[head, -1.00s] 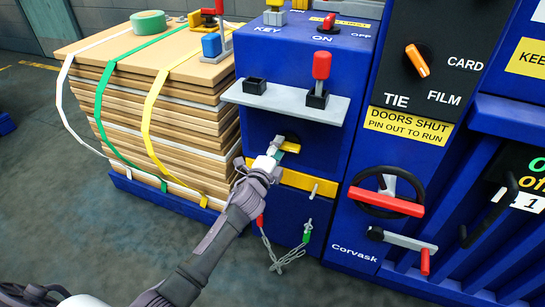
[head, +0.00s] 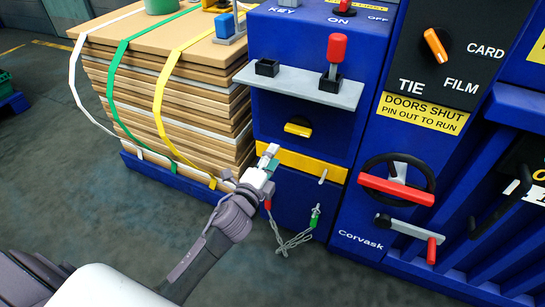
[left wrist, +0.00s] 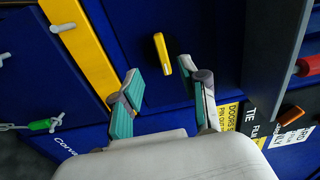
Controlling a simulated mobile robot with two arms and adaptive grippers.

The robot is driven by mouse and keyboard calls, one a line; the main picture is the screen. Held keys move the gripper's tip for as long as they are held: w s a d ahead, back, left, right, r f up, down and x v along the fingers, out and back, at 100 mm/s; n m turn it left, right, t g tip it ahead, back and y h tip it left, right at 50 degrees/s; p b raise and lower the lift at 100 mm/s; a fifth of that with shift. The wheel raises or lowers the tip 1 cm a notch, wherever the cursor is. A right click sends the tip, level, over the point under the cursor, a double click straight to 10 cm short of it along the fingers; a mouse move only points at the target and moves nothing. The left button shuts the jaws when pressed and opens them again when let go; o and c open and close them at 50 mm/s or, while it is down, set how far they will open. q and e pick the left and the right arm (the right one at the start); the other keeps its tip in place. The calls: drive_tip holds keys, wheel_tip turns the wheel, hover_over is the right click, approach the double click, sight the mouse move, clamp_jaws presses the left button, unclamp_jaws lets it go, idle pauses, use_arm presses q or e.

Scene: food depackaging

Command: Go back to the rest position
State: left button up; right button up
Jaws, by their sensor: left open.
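My left gripper (head: 268,164) is in front of the blue machine, at the yellow band below the yellow knob. The left wrist view shows its two teal-padded fingers (left wrist: 168,92) apart with nothing between them. The yellow knob (head: 298,128) sits in a dark round mount on the blue cabinet (head: 265,118); it also shows in the left wrist view (left wrist: 161,54), beyond the fingertips and apart from them. My right gripper is not in view.
A grey shelf (head: 300,88) with a red-handled lever (head: 336,50) juts out above the knob. A strapped board stack (head: 190,110) stands left. A chain (head: 295,240) hangs below. A handwheel (head: 398,185) and red-handled crank (head: 410,230) are right.

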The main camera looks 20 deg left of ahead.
use_arm(q)
drive_tip(key=s+f+n+g+y, duration=0.1)
drive_tip(key=s+f+n+g, duration=0.55)
drive_tip(key=s+f, duration=0.65)
drive_tip(key=s+f+n+g, duration=0.65)
drive_tip(key=s+f, duration=0.25)
drive_tip(key=f, duration=0.8)
drive_tip(key=s+f+n+g+p, duration=0.1)
drive_tip(key=s+f+g+p, duration=0.1)
drive_tip(key=s+p, duration=0.6)
drive_tip(key=s+a+f+n+g+p, duration=0.1)
drive_tip(key=s+f+p, duration=0.3)
drive_tip(key=s+p, duration=0.5)
drive_tip(key=s+g, duration=0.1)
drive_tip(key=s, duration=0.8)
drive_tip(key=shift+s+f+n, duration=0.4)
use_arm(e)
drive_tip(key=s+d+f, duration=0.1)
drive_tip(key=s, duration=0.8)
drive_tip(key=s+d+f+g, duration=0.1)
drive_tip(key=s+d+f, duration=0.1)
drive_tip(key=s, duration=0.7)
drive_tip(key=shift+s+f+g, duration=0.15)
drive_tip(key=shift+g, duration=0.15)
use_arm(q)
drive_tip(key=shift+a, duration=0.1)
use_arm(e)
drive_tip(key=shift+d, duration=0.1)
